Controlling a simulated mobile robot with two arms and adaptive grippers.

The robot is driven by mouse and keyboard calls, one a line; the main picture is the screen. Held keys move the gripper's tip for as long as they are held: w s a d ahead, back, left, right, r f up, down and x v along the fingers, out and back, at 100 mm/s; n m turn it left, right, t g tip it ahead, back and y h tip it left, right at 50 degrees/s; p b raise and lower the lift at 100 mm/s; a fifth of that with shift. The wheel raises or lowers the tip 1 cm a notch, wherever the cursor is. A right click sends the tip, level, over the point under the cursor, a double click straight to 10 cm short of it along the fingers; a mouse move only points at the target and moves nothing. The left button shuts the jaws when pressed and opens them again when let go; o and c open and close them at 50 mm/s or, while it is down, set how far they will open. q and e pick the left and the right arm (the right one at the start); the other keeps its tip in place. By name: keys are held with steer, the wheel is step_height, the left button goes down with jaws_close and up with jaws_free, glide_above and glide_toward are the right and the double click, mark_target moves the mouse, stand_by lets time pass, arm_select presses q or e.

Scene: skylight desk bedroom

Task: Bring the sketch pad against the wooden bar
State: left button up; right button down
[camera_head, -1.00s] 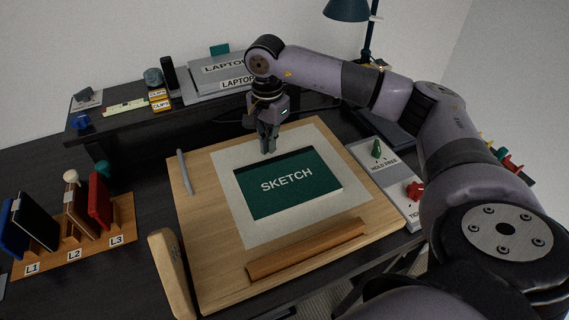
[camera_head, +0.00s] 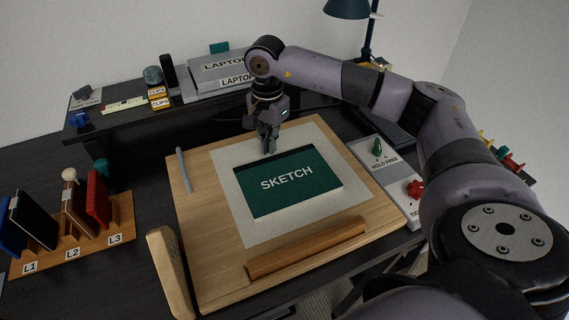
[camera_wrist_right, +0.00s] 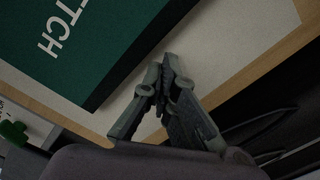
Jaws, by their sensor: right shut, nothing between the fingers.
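The green sketch pad (camera_head: 290,200), marked SKETCH, lies flat on a pale sheet on the wooden drawing board. The wooden bar (camera_head: 307,249) lies along the board's near edge, with a strip of pale sheet and board between it and the pad. My right gripper (camera_head: 268,148) points down at the pad's far edge, its fingers shut and empty. In the right wrist view the closed fingertips (camera_wrist_right: 166,62) are close to the dark edge of the pad (camera_wrist_right: 80,45); whether they touch it I cannot tell. My left gripper is not in view.
A grey pencil-like stick (camera_head: 184,170) lies on the board's left side. A rack (camera_head: 122,232) with labelled slots holds upright books at left. A panel with a green and a red knob (camera_head: 398,195) is at right. A shelf with a laptop box (camera_head: 222,72) stands behind.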

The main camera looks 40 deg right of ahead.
mark_target(284, 173)
steer(key=shift+f+b, duration=0.5)
steer(key=shift+f, duration=0.15)
steer(key=shift+r, duration=0.2)
stand_by(0.3)
steer(key=shift+s, duration=0.25)
steer(key=shift+s+a+b, duration=0.1)
steer(key=shift+s+a, duration=0.25)
steer(key=shift+s, duration=0.95)
steer(key=shift+s+a+b, duration=0.15)
steer(key=shift+s+a, duration=0.15)
steer(key=shift+s, duration=1)
steer(key=shift+s+a+b, duration=0.1)
steer(key=shift+s+a, duration=0.25)
steer(key=shift+s, duration=0.95)
steer(key=shift+r, duration=0.1)
steer(key=shift+w+d+r+p, duration=0.1)
steer(key=shift+w+r+p, duration=0.2)
steer(key=shift+r+p, duration=0.75)
steer(key=shift+w+d+r+p, duration=0.1)
steer(key=shift+w+r+p, duration=0.35)
steer(key=shift+r, duration=1.1)
steer(key=shift+w+d+r+p, duration=0.1)
steer(key=shift+w+r+p, duration=0.1)
steer(key=shift+r+p, duration=0.9)
steer(key=shift+r+b, duration=0.2)
steer(key=shift+b, duration=0.1)
